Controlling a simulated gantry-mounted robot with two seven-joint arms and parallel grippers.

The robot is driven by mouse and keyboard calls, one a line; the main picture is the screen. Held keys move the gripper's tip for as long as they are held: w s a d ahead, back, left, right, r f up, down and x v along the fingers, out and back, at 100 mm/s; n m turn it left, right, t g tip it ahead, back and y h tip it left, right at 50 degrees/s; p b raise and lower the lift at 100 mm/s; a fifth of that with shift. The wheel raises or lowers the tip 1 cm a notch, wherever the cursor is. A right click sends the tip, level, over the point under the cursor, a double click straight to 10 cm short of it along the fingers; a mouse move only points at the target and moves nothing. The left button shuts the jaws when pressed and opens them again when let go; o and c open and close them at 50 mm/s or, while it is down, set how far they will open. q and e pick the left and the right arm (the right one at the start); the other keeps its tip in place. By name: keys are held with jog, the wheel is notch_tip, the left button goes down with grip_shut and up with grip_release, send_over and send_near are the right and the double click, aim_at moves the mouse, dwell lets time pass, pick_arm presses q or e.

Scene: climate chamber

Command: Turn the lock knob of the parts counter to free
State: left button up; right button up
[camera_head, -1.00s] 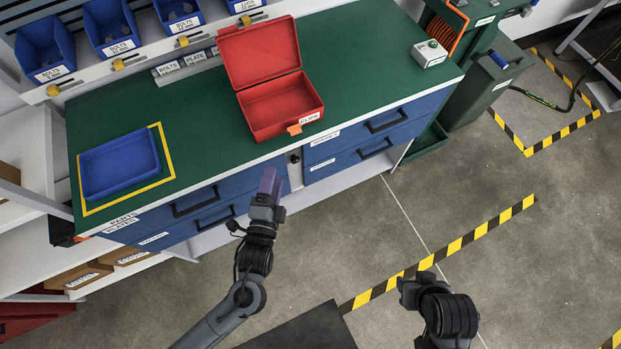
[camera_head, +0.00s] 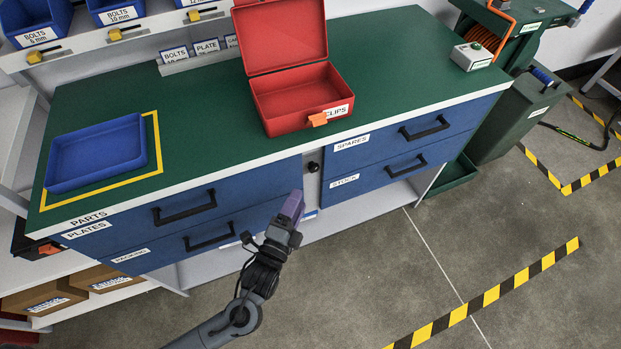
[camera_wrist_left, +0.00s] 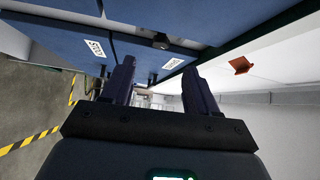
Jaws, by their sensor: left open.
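The parts counter (camera_head: 385,88) has a green top, a white edge and blue drawers. Its lock knob (camera_head: 313,167) is small and black, on the pale upright strip between the left and right drawer stacks. In the left wrist view the knob (camera_wrist_left: 161,42) shows near the top, ahead of the fingers and apart from them. My left gripper (camera_head: 292,206) is below and left of the knob in the head view. In the left wrist view its two fingers (camera_wrist_left: 159,68) stand apart with nothing between them. My right gripper is out of view.
Black drawer handles (camera_head: 184,208) stick out left of the knob, with others (camera_head: 426,127) to its right. On the counter are an open red box (camera_head: 287,125), a blue tray (camera_head: 97,155) and a small button box (camera_head: 473,56). The floor in front is clear.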

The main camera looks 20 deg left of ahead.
aim_at(313, 171)
pick_arm(q)
jog(key=w+b, duration=0.1)
jog(key=w, duration=0.1)
jog(key=w+b, duration=0.1)
jog(key=w, duration=0.5)
jog(key=shift+a+r+b, duration=0.15)
jog(key=shift+r+b, duration=0.1)
jog(key=shift+b, duration=0.15)
jog(key=shift+w+r, duration=0.15)
jog(key=shift+w, duration=0.5)
